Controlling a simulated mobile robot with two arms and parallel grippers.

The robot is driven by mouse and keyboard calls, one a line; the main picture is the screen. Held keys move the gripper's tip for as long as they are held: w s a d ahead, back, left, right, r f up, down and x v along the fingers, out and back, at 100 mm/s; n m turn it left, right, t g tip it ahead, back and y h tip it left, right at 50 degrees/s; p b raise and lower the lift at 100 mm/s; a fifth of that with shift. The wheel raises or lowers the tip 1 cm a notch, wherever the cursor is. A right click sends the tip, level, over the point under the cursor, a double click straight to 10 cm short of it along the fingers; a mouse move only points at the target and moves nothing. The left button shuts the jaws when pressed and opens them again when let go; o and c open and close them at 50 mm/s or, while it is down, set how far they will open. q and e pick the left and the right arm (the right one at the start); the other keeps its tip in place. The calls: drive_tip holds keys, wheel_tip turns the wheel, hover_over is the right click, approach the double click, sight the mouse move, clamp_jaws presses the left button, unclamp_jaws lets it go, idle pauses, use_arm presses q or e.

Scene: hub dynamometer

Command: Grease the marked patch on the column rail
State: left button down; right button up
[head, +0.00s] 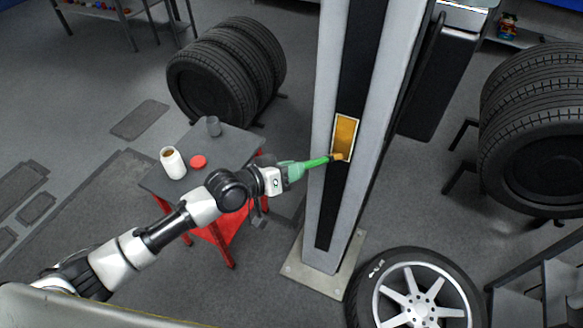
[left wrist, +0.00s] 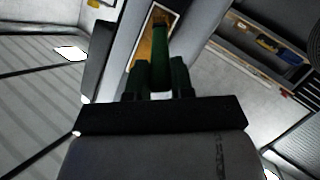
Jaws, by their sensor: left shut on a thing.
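My left gripper (head: 293,171) is shut on a green-handled brush (head: 317,163) in the head view. The brush points right toward the column (head: 379,130), and its orange-brown tip overlaps the lower part of the marked patch (head: 346,134). The patch is a golden-brown rectangle with a pale border on the column's dark rail (head: 327,205). In the left wrist view the brush handle (left wrist: 160,62) stands between the fingers, with the patch (left wrist: 149,42) beyond it, partly hidden. I cannot tell whether the tip presses on the rail. My right gripper is not in view.
A small grey table (head: 153,185) with red legs holds an open white jar (head: 172,163), a red lid (head: 198,162) and a grey cup (head: 213,127). Tyres (head: 222,75) stand behind it, more tyres (head: 535,140) at right. A wheel (head: 415,295) lies by the column's base plate (head: 318,275).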

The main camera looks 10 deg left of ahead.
use_arm(q)
wheel_tip(320, 180, down, 2)
drive_tip(key=shift+b, duration=0.6)
drive_tip(key=s+a+p, duration=0.2)
drive_tip(key=s+p, duration=0.1)
drive_tip(key=s, duration=0.2)
drive_tip(key=shift+s, duration=0.35)
drive_tip(key=shift+d, duration=0.1)
